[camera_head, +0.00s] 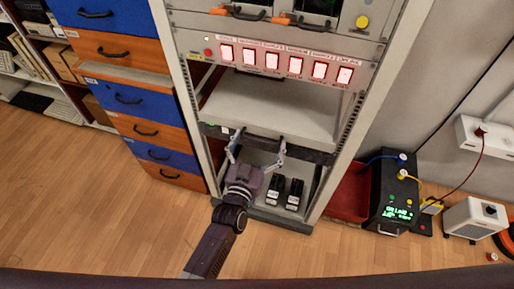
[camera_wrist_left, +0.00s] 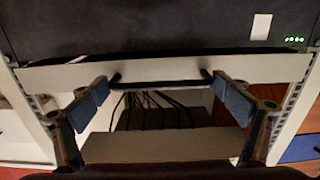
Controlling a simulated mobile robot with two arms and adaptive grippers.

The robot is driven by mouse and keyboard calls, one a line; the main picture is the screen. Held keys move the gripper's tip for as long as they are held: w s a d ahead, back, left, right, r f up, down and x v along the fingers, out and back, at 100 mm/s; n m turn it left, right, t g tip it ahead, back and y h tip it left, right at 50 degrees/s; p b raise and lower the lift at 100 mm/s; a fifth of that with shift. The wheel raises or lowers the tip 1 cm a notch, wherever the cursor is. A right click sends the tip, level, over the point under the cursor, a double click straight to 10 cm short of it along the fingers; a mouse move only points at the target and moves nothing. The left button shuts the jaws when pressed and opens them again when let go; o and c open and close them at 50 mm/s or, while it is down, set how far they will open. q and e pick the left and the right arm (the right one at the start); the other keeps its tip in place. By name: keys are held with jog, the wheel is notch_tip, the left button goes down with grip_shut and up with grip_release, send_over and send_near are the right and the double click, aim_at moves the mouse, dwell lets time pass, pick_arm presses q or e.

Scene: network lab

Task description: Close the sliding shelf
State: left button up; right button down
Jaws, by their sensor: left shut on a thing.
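The sliding shelf (camera_head: 270,105) is a pale flat tray in the rack, below the row of red-lit switches. Its front sits over a dark panel with small green lights, and a dark bar handle (camera_head: 263,137) runs along it. In the left wrist view the handle (camera_wrist_left: 160,83) spans between the two blue finger pads. My left gripper (camera_head: 257,150) is at the shelf front with its fingers spread wide, one at each end of the handle, shut on it. It also shows in the left wrist view (camera_wrist_left: 163,102). My right gripper is not in view.
The rack's upright (camera_head: 190,90) stands close left of the gripper. Blue and orange drawers (camera_head: 130,97) are further left. Black power units (camera_head: 285,192) stand at the rack's bottom. A red tray (camera_head: 349,192) and a black device (camera_head: 395,200) are right. The wooden floor in front is clear.

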pick_arm(q)
jog(key=shift+w+d+r, duration=0.15)
jog(key=shift+w+d, duration=0.1)
jog(key=shift+w, duration=0.3)
jog(key=o, duration=1.4)
jog(key=shift+w+d, duration=0.15)
jog(key=shift+w, duration=0.05)
jog(key=v, duration=1.2)
